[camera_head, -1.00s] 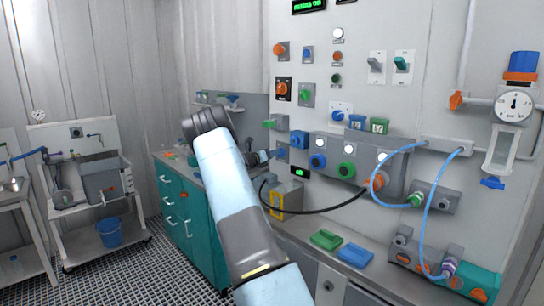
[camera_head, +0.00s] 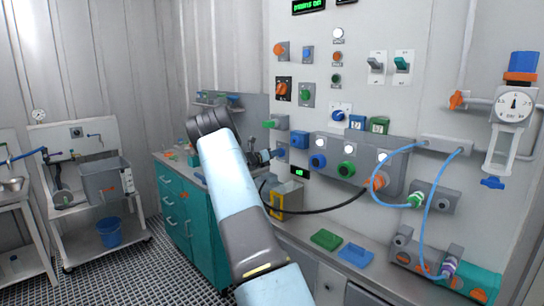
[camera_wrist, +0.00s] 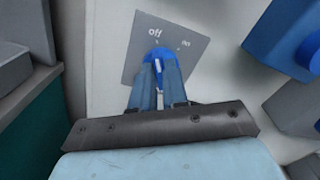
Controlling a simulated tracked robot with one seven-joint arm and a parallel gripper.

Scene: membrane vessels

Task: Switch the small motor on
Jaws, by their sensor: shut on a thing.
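In the wrist view, a blue rotary knob (camera_wrist: 159,54) sits on a grey plate (camera_wrist: 188,60) marked "off" and "on". My gripper (camera_wrist: 158,68) is shut on the knob, with one blue finger on each side. A white mark on the knob shows between the fingers and seems to point towards "off", but the fingers partly hide it. In the head view, my gripper (camera_head: 268,156) reaches the wall panel from the left at the small plate with the blue knob (camera_head: 281,153). The small motor itself I cannot make out for sure.
A blue box-shaped part (camera_wrist: 282,38) stands out from the panel close to the right of the plate. A teal cabinet (camera_head: 183,215) stands below my arm. A black cable (camera_head: 325,209) hangs along the panel. Green and blue trays (camera_head: 326,239) lie on the counter.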

